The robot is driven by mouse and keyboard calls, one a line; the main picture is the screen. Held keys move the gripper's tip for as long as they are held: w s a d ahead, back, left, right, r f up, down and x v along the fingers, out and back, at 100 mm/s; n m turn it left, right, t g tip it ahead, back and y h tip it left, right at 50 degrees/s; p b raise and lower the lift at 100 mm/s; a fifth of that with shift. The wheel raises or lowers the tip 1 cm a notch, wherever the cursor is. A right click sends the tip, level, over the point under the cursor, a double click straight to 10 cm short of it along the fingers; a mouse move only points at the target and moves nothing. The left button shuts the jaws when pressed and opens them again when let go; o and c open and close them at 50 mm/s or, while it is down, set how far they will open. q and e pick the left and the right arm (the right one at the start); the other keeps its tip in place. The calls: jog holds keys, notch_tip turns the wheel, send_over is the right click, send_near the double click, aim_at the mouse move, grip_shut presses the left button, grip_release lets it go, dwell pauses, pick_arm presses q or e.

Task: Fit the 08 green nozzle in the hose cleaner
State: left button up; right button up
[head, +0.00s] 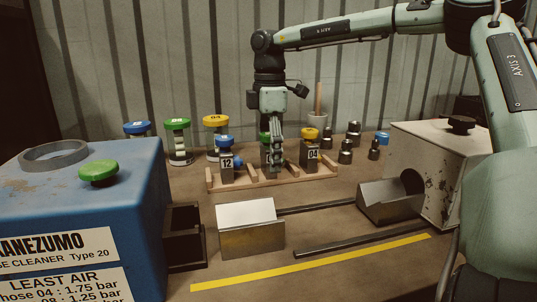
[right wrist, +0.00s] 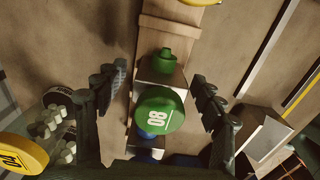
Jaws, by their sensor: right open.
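The green 08 nozzle (right wrist: 158,110) stands in the middle of the wooden rack (head: 290,179), its round top facing my right wrist camera. In the head view it is mostly hidden behind my right gripper (head: 275,152). That gripper points down over it. In the right wrist view the open fingers (right wrist: 163,95) are on either side of the green top, with visible gaps and nothing held. The blue hose cleaner (head: 120,205) stands at the left, with a grey ring (head: 53,152) and a green knob (head: 98,171) on top. My left gripper is not in view.
The blue-topped 12 nozzle (head: 225,155) and yellow-topped 04 nozzle (head: 310,148) stand close on either side in the rack. Jars with coloured lids (head: 177,140) stand behind. Dark metal fittings (head: 345,150) and a cream machine (head: 430,160) are at the right.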

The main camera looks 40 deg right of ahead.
jog(key=shift+f, duration=0.3)
jog(key=shift+c, duration=0.6)
jog(key=c, duration=1.2)
jog(key=shift+r, duration=0.1)
jog(key=shift+c, duration=0.2)
